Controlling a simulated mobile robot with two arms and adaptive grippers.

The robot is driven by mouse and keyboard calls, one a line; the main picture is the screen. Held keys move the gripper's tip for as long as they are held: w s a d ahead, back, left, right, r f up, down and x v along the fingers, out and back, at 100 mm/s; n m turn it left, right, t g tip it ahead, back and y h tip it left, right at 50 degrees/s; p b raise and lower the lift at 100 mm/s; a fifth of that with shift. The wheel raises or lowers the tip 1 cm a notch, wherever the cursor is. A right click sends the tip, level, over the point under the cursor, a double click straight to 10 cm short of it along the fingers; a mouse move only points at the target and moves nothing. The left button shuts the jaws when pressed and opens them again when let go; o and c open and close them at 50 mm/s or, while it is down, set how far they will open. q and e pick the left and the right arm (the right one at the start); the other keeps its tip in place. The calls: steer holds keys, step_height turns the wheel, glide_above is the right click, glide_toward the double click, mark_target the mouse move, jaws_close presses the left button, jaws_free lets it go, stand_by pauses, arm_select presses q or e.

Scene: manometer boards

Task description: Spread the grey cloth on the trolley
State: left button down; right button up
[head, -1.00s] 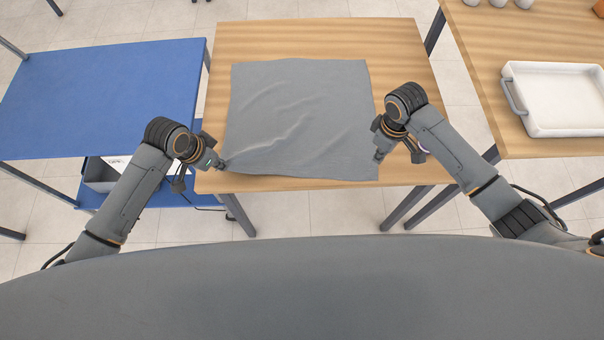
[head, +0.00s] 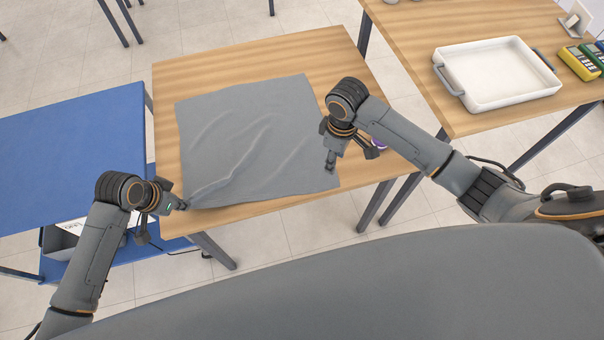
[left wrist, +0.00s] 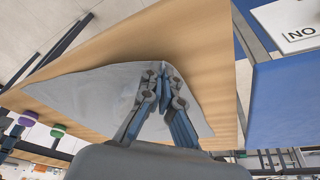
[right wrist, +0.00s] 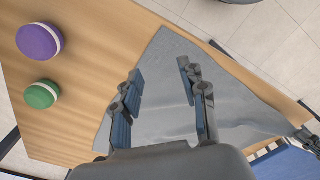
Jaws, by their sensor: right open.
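The grey cloth (head: 255,140) lies mostly flat on a wooden-topped table (head: 170,85), with a long diagonal fold running up from its near-left corner. My left gripper (head: 184,204) is at that corner; in the left wrist view its fingers (left wrist: 160,72) are closed together on the cloth (left wrist: 85,95). My right gripper (head: 330,168) is near the cloth's near-right corner. In the right wrist view its fingers (right wrist: 160,72) are apart, with the cloth (right wrist: 165,110) below and nothing visibly held between them.
A blue-topped unit (head: 70,140) with a lower shelf stands at the left. A purple-topped round item (right wrist: 40,41) and a green-topped one (right wrist: 42,95) sit on the wood beside the cloth. Another table at the right holds a white tray (head: 500,93).

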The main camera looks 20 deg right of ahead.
mark_target(331, 181)
steer(key=f, duration=0.5)
steer(key=s+f, duration=0.1)
steer(key=f, duration=0.2)
steer(key=shift+a, duration=0.35)
stand_by(0.4)
steer(key=shift+c, duration=0.3)
jaws_close()
stand_by(1.1)
steer(key=shift+r, duration=2.5)
